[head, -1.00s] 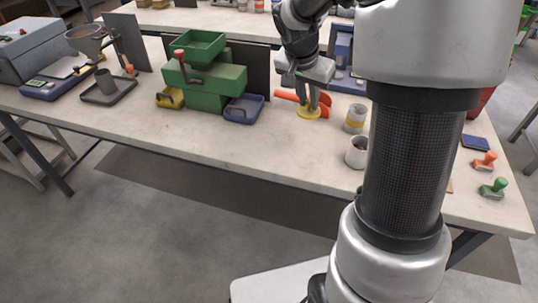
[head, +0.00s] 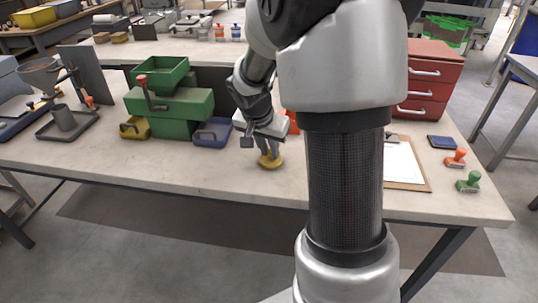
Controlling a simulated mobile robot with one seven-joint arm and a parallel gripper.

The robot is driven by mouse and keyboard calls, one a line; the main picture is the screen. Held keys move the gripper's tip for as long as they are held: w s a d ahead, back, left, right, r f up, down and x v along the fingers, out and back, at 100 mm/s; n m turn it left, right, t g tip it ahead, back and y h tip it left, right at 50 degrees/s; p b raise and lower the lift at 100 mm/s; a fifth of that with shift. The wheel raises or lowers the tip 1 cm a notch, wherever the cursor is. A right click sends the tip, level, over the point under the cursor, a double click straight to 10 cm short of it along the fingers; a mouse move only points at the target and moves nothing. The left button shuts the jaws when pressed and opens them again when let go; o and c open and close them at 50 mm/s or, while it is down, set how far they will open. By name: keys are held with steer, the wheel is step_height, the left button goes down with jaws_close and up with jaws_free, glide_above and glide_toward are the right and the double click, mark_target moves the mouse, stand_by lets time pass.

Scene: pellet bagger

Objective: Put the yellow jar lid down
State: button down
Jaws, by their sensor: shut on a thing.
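The yellow jar lid (head: 270,162) is a small round disc at or just above the bench top, in the middle of the head view. My gripper (head: 268,153) points down and is shut on the lid, with the fingers at its top. I cannot tell whether the lid's underside touches the bench (head: 225,175). No jar shows now; my arm covers the part of the bench to the right of the lid.
A green machine (head: 170,105) with a blue bin (head: 212,132) and a yellow bin (head: 135,128) stands left. A clipboard (head: 405,165), stamps (head: 468,181) and red drawers (head: 432,85) are at right. Bare bench lies in front of the lid.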

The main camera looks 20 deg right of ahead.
steer(key=shift+f, duration=0.6)
steer(key=shift+f, duration=0.15)
steer(key=c, duration=1.6)
jaws_free()
steer(key=shift+c, duration=0.2)
